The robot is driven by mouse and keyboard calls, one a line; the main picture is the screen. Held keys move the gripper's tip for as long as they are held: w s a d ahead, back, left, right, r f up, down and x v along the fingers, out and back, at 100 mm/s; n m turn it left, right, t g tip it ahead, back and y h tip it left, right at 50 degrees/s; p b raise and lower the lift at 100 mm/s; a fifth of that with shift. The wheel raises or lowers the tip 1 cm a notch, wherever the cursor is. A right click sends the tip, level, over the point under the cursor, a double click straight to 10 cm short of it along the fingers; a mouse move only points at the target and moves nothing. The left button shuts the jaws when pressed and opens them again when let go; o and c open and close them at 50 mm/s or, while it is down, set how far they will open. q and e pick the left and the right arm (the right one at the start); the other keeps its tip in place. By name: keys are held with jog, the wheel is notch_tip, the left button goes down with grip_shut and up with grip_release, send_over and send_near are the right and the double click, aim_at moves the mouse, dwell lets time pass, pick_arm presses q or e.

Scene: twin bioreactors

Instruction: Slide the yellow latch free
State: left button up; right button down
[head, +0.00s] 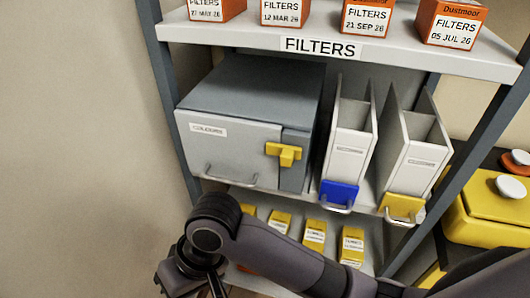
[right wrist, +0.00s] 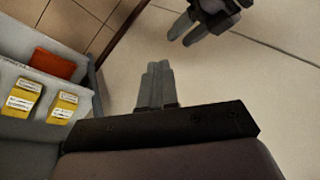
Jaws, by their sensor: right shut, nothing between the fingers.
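The yellow latch (head: 285,153) sits on the front of a grey cabinet box (head: 235,145) on the middle shelf. It lies across the seam between the wide labelled door and the narrow panel at its right. In the head view my right arm reaches in from the lower right, its wrist low and left of the latch, apart from it; the fingers are not clear there. In the right wrist view my right gripper (right wrist: 157,85) is shut and empty, above bare floor. My left gripper (right wrist: 180,40) shows at the top of that view, its fingers apart and empty.
White file holders with a blue tab (head: 340,194) and a yellow tab (head: 402,207) stand right of the box. Filter boxes line the shelf above. A yellow case (head: 490,215) stands at right. Floor (right wrist: 280,90) is open.

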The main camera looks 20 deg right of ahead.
jog(key=w+d+r+m+h, duration=0.5)
jog(key=w+r, duration=0.3)
jog(key=r, duration=0.3)
jog(key=w+d+r+m+t+h, duration=0.1)
jog(key=w+d+r+m+h, duration=0.4)
jog(key=w+r+m+h, duration=0.2)
notch_tip(320, 180, up, 4)
jog(key=w, duration=0.2)
jog(key=shift+w+d+f+m+t+h, duration=0.15)
jog(key=shift+w+d+m+t+h, duration=0.15)
jog(key=shift+m, duration=0.1)
